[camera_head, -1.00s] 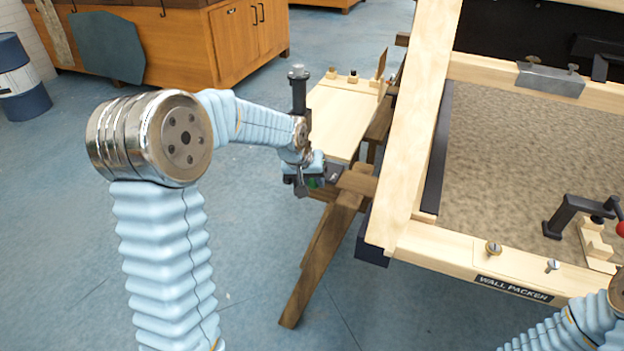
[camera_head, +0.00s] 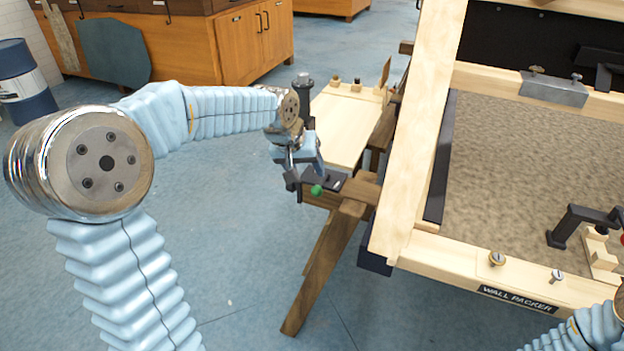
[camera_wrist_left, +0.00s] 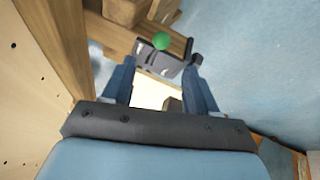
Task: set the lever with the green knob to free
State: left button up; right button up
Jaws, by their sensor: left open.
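The green knob (camera_head: 316,190) of the lever sits by a dark bracket (camera_head: 328,178) at the near end of the pale side bench. In the left wrist view the green knob (camera_wrist_left: 160,41) lies in front of a dark plate with small light marks (camera_wrist_left: 152,60), too blurred to read. My left gripper (camera_head: 299,192) is open and empty, close to the knob. In the left wrist view its two fingers (camera_wrist_left: 160,80) are spread wide, with the knob ahead of and between them. The right gripper is out of view; only part of my right arm shows at the lower right corner.
A wooden trestle leg (camera_head: 325,265) stands under the bracket. The large wooden frame (camera_head: 418,140) labelled WALL PACKER is close on the right, with a black clamp (camera_head: 575,220) on it. A cabinet (camera_head: 250,40) stands behind. Floor on the left is open.

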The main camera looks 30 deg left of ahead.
pick_arm(q)
jog(key=shift+v, duration=1.85)
jog(key=s+d+f+m+g+h, duration=0.1)
jog(key=d+f, duration=0.3)
jog(key=f, duration=0.5)
jog(key=s+d+f+g, duration=0.1)
jog(key=d+f, duration=0.2)
jog(key=f, duration=0.5)
jog(key=s+d+f+m+h, duration=0.1)
jog(key=d+f, duration=0.3)
jog(key=f, duration=0.5)
jog(key=s+d+f+g, duration=0.1)
jog(key=s+d+f, duration=0.3)
jog(key=s+f, duration=0.3)
jog(key=s+d+f+g+h, duration=0.1)
jog(key=s+d+f, duration=0.3)
jog(key=s+f, duration=0.4)
jog(key=shift+s+f, duration=0.2)
jog(key=shift+s, duration=1)
